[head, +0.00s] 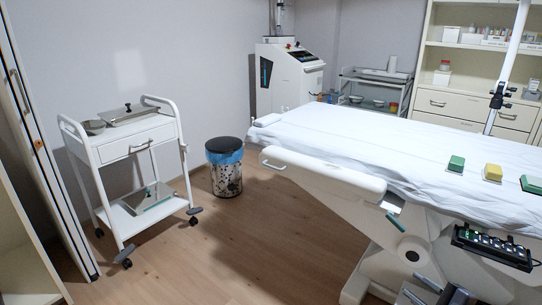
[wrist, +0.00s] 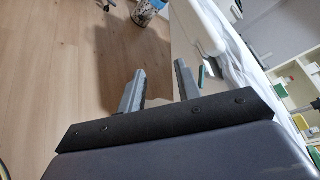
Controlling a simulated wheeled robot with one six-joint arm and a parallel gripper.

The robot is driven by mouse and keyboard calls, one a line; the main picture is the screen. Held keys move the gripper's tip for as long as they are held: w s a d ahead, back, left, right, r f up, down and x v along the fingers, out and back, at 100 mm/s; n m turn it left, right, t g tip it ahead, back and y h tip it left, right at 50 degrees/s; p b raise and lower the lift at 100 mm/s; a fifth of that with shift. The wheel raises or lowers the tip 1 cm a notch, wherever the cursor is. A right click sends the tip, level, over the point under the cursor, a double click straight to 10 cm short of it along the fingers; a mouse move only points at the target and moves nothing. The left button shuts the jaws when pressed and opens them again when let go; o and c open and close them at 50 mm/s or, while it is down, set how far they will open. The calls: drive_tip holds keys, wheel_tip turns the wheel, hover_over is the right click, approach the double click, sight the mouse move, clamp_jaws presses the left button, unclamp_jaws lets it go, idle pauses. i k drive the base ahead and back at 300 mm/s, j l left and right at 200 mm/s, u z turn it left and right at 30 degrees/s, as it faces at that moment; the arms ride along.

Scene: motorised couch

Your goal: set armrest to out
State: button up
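The couch (head: 370,285) fills the right of the head view, covered by a white sheet. Its armrest (head: 325,176) is a long white padded bar along the near side, with a metal handle (head: 273,164) at its left end. A small teal-ended lever (head: 395,222) sits below the armrest's right end. My gripper (head: 416,287) is at the bottom of the head view, low beside the couch and apart from the armrest. In the wrist view my gripper (wrist: 160,85) has its two grey fingers apart with nothing between them. The white armrest (wrist: 196,24) shows beyond the fingers.
Green and yellow blocks (head: 492,172) lie on the sheet. A white trolley (head: 135,150) and a bin with a blue liner (head: 226,168) stand left. Wooden floor (head: 230,250) between is clear.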

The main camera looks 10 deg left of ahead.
sight(347, 184)
drive_tip(key=i+j+u, duration=0.1)
drive_tip(key=i+j, duration=0.25)
drive_tip(key=i+j+u, duration=0.1)
drive_tip(key=i+j, duration=0.2)
drive_tip(key=i, duration=0.15)
drive_tip(key=i+j+u, duration=0.1)
drive_tip(key=i+j, duration=0.15)
drive_tip(key=i, duration=0.15)
drive_tip(key=i+j+u, duration=0.1)
drive_tip(key=i+j, duration=0.15)
drive_tip(key=i, duration=0.2)
